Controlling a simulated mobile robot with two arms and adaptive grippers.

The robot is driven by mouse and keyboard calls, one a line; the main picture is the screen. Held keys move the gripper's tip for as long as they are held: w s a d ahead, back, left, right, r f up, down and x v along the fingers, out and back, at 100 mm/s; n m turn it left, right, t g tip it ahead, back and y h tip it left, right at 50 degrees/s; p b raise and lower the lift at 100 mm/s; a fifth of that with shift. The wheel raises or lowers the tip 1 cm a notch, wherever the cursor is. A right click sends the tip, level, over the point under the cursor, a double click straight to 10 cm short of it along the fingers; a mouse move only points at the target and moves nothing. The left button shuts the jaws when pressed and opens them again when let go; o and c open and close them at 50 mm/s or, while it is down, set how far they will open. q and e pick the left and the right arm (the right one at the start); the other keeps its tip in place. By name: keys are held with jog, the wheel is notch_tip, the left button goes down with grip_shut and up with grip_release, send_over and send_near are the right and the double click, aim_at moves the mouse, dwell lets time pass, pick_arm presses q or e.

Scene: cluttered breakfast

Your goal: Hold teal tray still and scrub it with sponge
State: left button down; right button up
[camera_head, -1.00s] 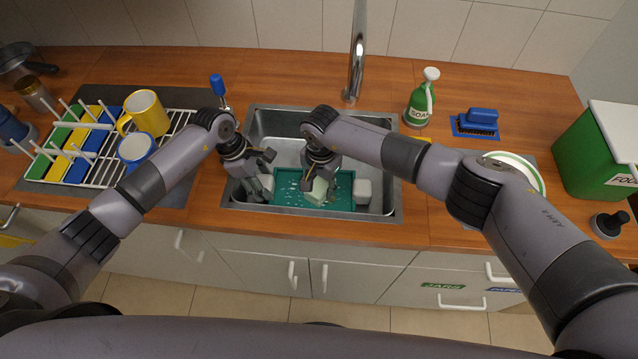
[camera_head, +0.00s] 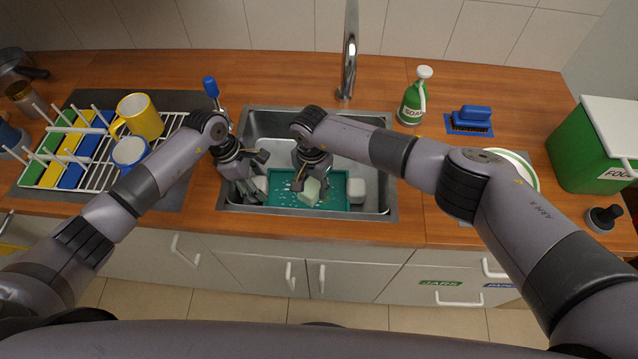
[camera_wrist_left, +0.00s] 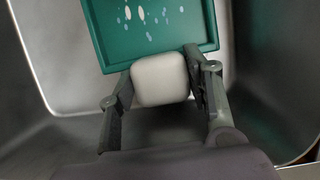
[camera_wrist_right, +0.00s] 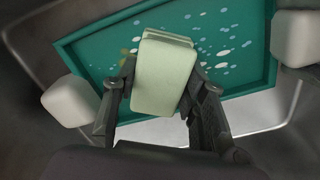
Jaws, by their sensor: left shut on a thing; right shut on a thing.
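The teal tray (camera_head: 334,188) lies in the metal sink, with white and light-blue spots and a small yellowish mark on its surface. A white block-like handle stands at each end of it; the right one (camera_head: 357,188) is free. My left gripper (camera_head: 256,188) is shut on the left handle (camera_wrist_left: 160,80), seen between its fingers in the left wrist view. My right gripper (camera_head: 308,186) is shut on the pale green sponge (camera_wrist_right: 165,72), held over the middle of the tray. Whether the sponge touches the tray I cannot tell.
The sink rim (camera_head: 300,212) surrounds the tray closely. The faucet (camera_head: 349,55) rises behind. A green soap bottle (camera_head: 412,102) and a blue brush (camera_head: 470,119) stand right of the sink. A dish rack (camera_head: 95,170) with mugs, and a blue-handled brush (camera_head: 211,87), are on the left.

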jog(key=shift+d, duration=1.6)
pick_arm(q)
jog(key=shift+d+r, duration=0.1)
pick_arm(e)
jog(key=shift+a+f, duration=0.1)
jog(key=shift+a, duration=1.2)
pick_arm(q)
jog(key=shift+d, duration=0.1)
pick_arm(e)
jog(key=shift+s+a, duration=0.2)
jog(key=shift+a, duration=0.3)
jog(key=shift+d, duration=0.1)
